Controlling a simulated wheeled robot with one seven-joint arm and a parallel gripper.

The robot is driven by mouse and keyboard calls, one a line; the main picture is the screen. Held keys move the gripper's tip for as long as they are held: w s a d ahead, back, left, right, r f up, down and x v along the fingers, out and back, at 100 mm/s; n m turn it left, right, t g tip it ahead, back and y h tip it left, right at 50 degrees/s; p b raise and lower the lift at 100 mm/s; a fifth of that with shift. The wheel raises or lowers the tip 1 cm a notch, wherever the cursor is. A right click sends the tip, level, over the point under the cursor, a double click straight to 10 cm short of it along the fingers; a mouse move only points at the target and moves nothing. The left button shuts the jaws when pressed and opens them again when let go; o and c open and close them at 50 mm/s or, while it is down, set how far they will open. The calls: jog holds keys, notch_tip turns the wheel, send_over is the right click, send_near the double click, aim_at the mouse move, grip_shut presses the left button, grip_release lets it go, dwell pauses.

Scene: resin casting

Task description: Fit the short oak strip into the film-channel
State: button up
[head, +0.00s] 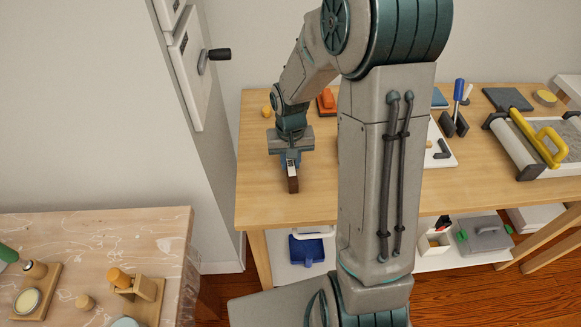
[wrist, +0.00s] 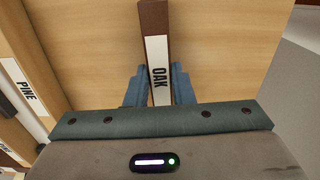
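The oak strip (wrist: 154,20) is a dark brown bar with a white label reading OAK. My gripper (wrist: 159,90) has its blue fingers closed against both sides of it in the wrist view. In the head view my gripper (head: 290,160) points down over the left end of the wooden table, with the brown strip (head: 293,185) at its fingertips. I cannot tell whether the strip touches the tabletop. I cannot make out the film-channel in either view; my arm hides part of the table.
A piece labelled PINE (wrist: 27,90) lies at the left of the wrist view. A marbled bench (head: 165,225) stands at the front left.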

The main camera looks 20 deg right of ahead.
aim_at(290, 163)
jog(key=shift+r+p, duration=1.85)
jog(key=shift+r, duration=0.65)
